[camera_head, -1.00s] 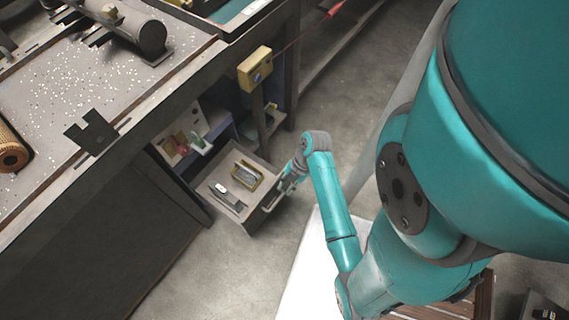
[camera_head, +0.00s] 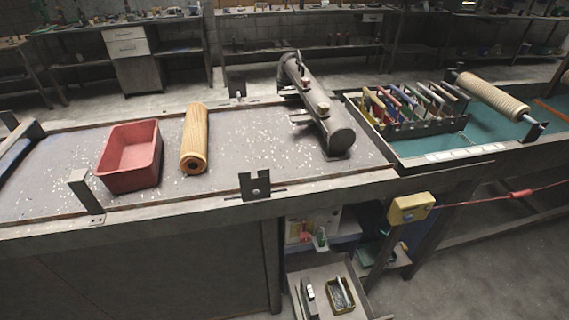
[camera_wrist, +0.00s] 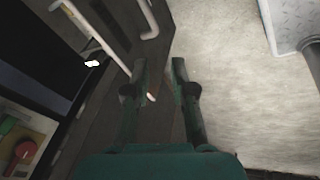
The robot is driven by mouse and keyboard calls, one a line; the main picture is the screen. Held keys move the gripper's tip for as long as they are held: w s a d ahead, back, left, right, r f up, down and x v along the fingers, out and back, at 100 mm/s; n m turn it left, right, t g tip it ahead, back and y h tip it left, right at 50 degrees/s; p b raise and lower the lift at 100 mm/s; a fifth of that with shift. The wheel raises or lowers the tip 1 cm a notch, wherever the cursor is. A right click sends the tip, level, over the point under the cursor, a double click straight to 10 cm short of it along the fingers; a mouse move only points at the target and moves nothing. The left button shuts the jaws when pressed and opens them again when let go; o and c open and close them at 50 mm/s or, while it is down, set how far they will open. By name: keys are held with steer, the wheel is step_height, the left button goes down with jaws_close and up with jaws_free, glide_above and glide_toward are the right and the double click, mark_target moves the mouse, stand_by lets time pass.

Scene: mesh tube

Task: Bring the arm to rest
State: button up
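My gripper (camera_wrist: 160,68) shows only in the wrist view. Its two dark green fingers stand apart with nothing held between them, over a dark edge beside the pale grey floor. A pale curved bar (camera_wrist: 149,20) lies just beyond the fingertips; I cannot tell whether it touches them. My arm is out of the head view. An open drawer (camera_head: 322,272) under the bench shows at the bottom of the head view, with a grey tool (camera_head: 307,296) and a yellowish tray (camera_head: 341,294) in it.
The workbench (camera_head: 60,213) carries a red bin (camera_head: 131,155), a mesh tube (camera_head: 195,138) and a dark cylinder device (camera_head: 318,105). A yellow box (camera_head: 411,208) with a red cable hangs at the bench's front. Floor (camera_head: 480,265) is clear at lower right.

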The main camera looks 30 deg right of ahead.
steer(key=s+a+r+m+t, duration=0.3)
steer(key=a+r, duration=0.1)
steer(key=r, duration=0.5)
steer(key=s+a+r+m+t, duration=0.2)
steer(key=a+r+m+t, duration=0.1)
steer(key=r, duration=0.7)
steer(key=s+a+r+m+t, duration=0.3)
steer(key=a+r+m+t, duration=0.1)
steer(key=r, duration=0.6)
steer(key=shift+s+a+r+m+t+h, duration=0.2)
steer(key=shift+s+a+m+t+h, duration=0.1)
steer(key=shift+m+t+h, duration=0.1)
